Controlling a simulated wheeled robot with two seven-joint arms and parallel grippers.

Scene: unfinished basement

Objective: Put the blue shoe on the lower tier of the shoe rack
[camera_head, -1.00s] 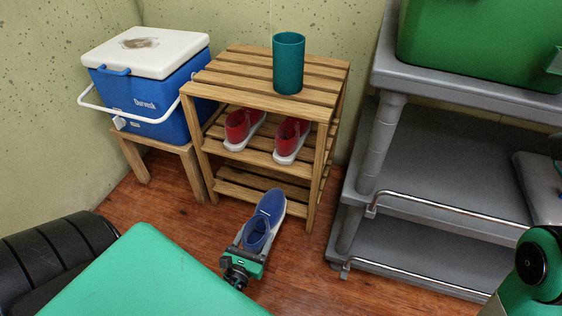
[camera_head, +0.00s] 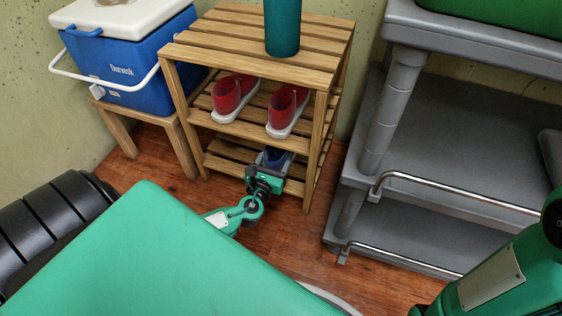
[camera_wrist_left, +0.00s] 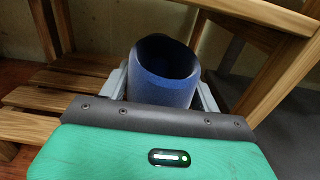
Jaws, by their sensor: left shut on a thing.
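The wooden shoe rack (camera_head: 258,47) stands against the wall with a slatted top, a middle tier and a lower tier (camera_head: 228,165). My left gripper (camera_head: 270,168) is at the front of the lower tier, shut on the blue shoe (camera_head: 275,157). In the head view most of the shoe is hidden behind the gripper and the middle tier. In the left wrist view the heel opening of the blue shoe (camera_wrist_left: 165,75) sits between the fingers, below the middle tier. I cannot tell whether its sole touches the slats. My right gripper is not in view.
Two red shoes (camera_head: 227,97) (camera_head: 283,108) stand on the middle tier. A teal cup (camera_head: 282,28) stands on the top. A blue cooler (camera_head: 133,72) on a wooden stool is at left. A grey cart (camera_head: 455,130) is close on the right. Rack posts flank the opening.

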